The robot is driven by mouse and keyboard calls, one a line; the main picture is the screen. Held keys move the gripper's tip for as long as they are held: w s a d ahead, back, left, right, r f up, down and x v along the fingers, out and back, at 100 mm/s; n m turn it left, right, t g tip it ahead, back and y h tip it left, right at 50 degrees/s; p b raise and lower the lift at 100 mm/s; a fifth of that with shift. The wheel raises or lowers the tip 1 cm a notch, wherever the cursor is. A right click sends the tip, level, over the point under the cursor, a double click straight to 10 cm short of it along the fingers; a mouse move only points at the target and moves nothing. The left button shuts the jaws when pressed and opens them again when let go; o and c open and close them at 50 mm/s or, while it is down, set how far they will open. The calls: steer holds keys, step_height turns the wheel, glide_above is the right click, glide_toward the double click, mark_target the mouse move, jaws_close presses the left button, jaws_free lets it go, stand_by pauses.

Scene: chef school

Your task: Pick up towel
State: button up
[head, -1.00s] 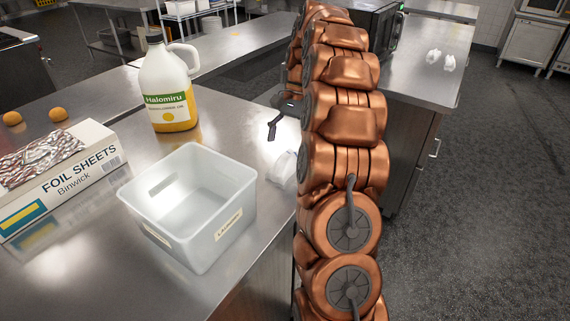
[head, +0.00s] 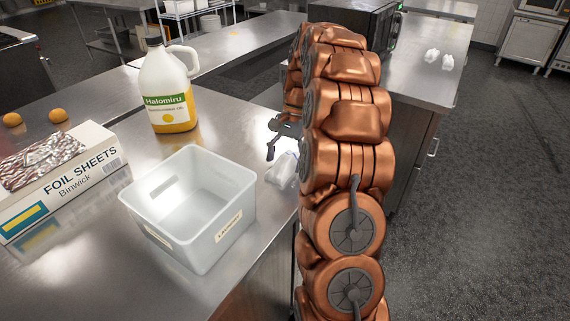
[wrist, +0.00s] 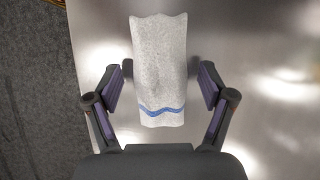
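The towel (wrist: 160,62) is white with a wavy blue stripe near its lower end in the wrist view. It lies on the steel counter. In the head view it is a small white bundle (head: 282,171) right of the plastic bin, partly hidden by my arm. My gripper (wrist: 167,72) is open, with one finger on each side of the towel and visible gaps to both. In the head view part of my gripper shows just above the towel. I cannot tell its exact height above the counter.
A translucent bin (head: 190,215) stands left of the towel. A Halomiru jug (head: 167,90), a foil sheets box (head: 60,180) and two orange round items (head: 58,115) are further left. The counter's right edge is close to the towel. White items (head: 432,57) lie on another counter beside a microwave (head: 355,25).

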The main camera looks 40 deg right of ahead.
mark_target(283, 162)
steer(key=c, duration=1)
steer(key=shift+r, duration=0.15)
steer(key=shift+r+b, duration=0.55)
steer(key=shift+r, duration=0.95)
steer(key=s+d+b, duration=0.1)
steer(key=s, duration=0.4)
steer(key=s+d+r+b, duration=0.1)
steer(key=s, duration=0.4)
steer(key=s+d+b, duration=0.1)
steer(key=s, duration=0.4)
steer(key=shift+s+d+r, duration=0.25)
steer(key=shift+s+r, duration=0.05)
steer(key=shift+r, duration=0.05)
steer(key=o, duration=0.6)
steer(key=c, duration=0.4)
